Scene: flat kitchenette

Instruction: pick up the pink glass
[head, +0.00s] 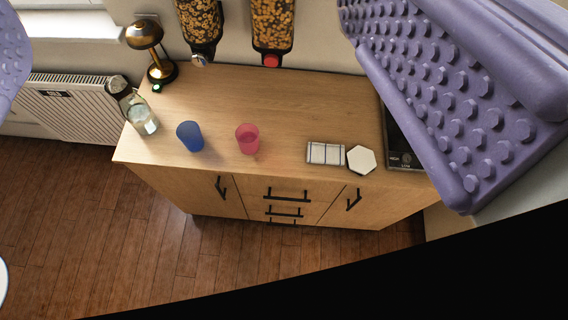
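The pink glass (248,139) stands upright on the wooden counter (290,104), near its front edge and left of the middle. It looks empty. A blue glass (190,136) stands to its left with a gap between them. My gripper (205,85) shows as two purple studded fingers, one large at the upper right and one just inside the left edge. The fingers are wide apart with nothing held between them. The glass is well beyond them, within the gap as seen from this camera.
A bottle (140,112) and a brass lamp (151,50) stand at the counter's left end. Two dispensers (272,25) hang on the wall behind. A tiled coaster (325,153) and a white hexagon (361,159) lie right of the pink glass. The wooden floor (150,240) in front is clear.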

